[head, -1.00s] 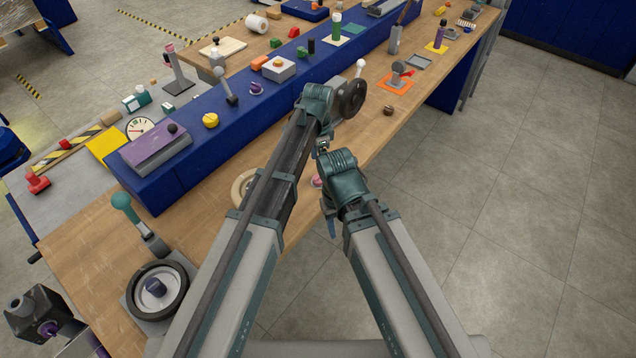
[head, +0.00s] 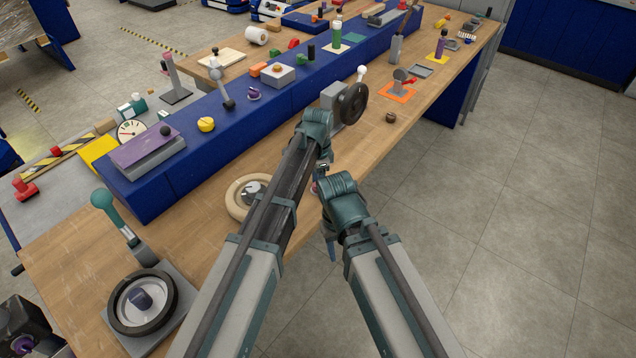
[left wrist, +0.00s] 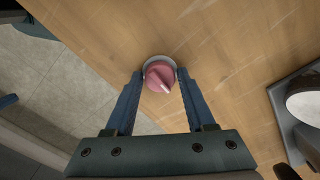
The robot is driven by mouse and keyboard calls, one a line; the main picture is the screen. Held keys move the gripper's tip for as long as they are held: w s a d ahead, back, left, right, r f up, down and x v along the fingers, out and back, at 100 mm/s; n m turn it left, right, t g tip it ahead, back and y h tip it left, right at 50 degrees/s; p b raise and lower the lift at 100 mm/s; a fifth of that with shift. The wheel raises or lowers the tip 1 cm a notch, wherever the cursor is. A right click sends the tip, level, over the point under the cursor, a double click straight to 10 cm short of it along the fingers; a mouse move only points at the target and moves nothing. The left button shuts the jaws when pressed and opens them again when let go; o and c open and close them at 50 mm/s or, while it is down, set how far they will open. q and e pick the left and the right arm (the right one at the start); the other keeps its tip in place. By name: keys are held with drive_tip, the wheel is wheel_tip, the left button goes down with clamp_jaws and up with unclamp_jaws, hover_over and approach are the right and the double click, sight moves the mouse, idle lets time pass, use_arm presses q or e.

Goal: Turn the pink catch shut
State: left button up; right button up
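The pink catch (left wrist: 160,76) is a round knob with a raised ridge and a pale pointer, on a grey round base at the wooden bench's edge. In the left wrist view it sits between the tips of my left gripper (left wrist: 160,74), which is open with one finger on each side. I cannot tell whether the fingers touch it. In the head view only a sliver of pink (head: 314,188) shows between my arms. My left gripper is mostly hidden there. My right gripper (head: 331,246) hangs below its wrist beyond the bench edge; its fingers are not clear.
A wooden ring with a grey dial (head: 236,205) lies left of my left arm. A grey block with a black handwheel (head: 352,104) stands beyond my left wrist. A black-rimmed wheel (head: 115,302) is at lower left. Floor to the right is clear.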

use_arm(q)
clamp_jaws()
drive_tip(key=shift+n, duration=0.4)
drive_tip(key=n, duration=0.8)
drive_tip(key=shift+n, duration=0.3)
drive_tip(key=n, duration=0.4)
drive_tip(key=shift+n, duration=2.2)
